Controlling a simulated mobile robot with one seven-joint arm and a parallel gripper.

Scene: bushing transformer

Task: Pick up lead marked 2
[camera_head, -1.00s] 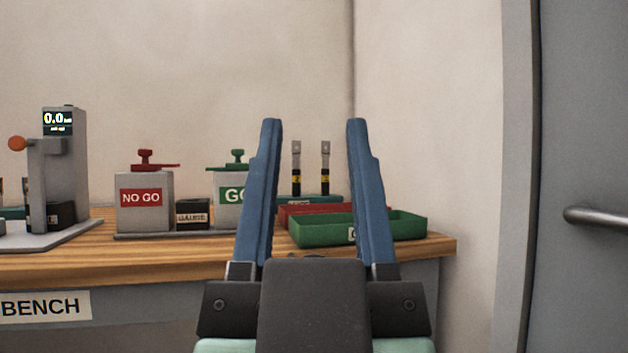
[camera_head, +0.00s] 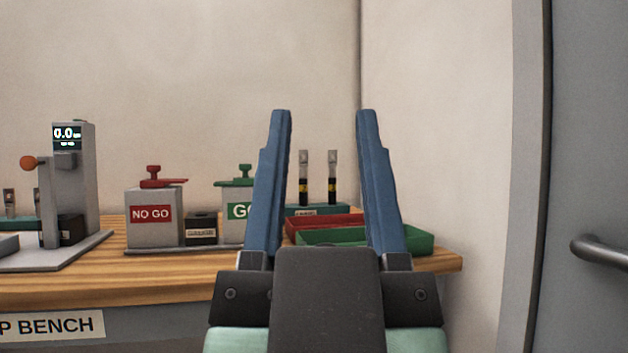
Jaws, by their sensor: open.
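Two upright leads, a left one (camera_head: 304,177) and a right one (camera_head: 332,177), stand in a teal holder (camera_head: 300,211) at the back of the bench. Each is black with a yellow band and a metal top. I cannot read a number on either; the holder's label is too small to read. Two more metal-topped pieces (camera_head: 10,204) show at the far left, partly cut off. My gripper (camera_head: 323,118) is open and empty. Its two blue fingers point up and frame the two leads from the near side, apart from them.
A red tray (camera_head: 325,221) and a green tray (camera_head: 415,241) lie before the holder. NO GO (camera_head: 153,228) and GO (camera_head: 233,200) gauge blocks, a small black block (camera_head: 201,230) and a display press (camera_head: 88,170) stand left. A wall and a door (camera_head: 595,130) are right.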

